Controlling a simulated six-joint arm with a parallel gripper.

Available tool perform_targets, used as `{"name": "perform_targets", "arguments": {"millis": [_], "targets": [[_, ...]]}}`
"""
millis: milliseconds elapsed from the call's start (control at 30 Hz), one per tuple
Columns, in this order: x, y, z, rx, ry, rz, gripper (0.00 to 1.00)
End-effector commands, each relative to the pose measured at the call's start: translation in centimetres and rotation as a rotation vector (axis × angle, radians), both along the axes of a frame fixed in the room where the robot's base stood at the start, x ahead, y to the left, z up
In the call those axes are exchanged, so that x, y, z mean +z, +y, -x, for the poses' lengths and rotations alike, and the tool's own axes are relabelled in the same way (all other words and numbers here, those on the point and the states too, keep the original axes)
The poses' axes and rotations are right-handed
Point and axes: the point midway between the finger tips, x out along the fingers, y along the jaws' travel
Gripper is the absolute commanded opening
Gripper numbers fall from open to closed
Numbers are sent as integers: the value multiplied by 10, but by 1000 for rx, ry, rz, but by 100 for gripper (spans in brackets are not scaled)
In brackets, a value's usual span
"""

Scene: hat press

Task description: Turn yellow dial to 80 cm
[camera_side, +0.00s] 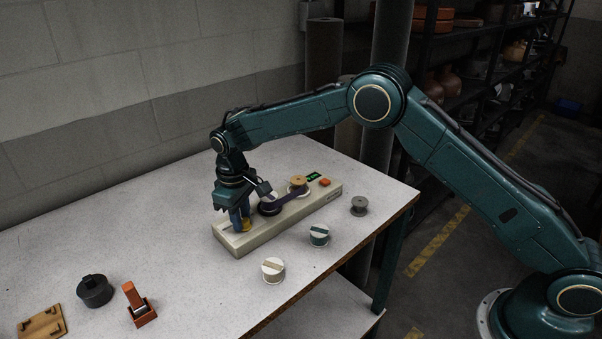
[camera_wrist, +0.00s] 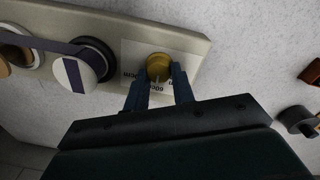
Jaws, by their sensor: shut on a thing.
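The yellow dial (camera_wrist: 159,64) sits on a pale label plate (camera_wrist: 133,53) at one end of the long cream machine (camera_side: 285,229). My gripper (camera_wrist: 161,72) points down at this end, with its two blue fingers on either side of the dial and shut on it. In the side view the dial (camera_side: 246,226) shows low at the fingers. Dark printed length marks surround the dial in the wrist view. The fingers partly hide them, and I cannot tell for sure which mark the dial's pointer line meets.
A purple ribbon (camera_side: 285,198) runs between spools on the machine, close beside my gripper. A small green display (camera_side: 313,176) and an orange button (camera_side: 324,182) are at its far end. Loose spools (camera_side: 273,270) stand in front. An orange tape dispenser (camera_side: 138,304) stands at front left.

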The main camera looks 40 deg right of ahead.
Motion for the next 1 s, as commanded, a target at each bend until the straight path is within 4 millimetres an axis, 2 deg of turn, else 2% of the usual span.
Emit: {"name": "perform_targets", "arguments": {"millis": [700, 1000], "targets": [[2, -3, -3, -670, -5, -3, 2], [2, -4, -3, -865, -5, -4, 2]]}}
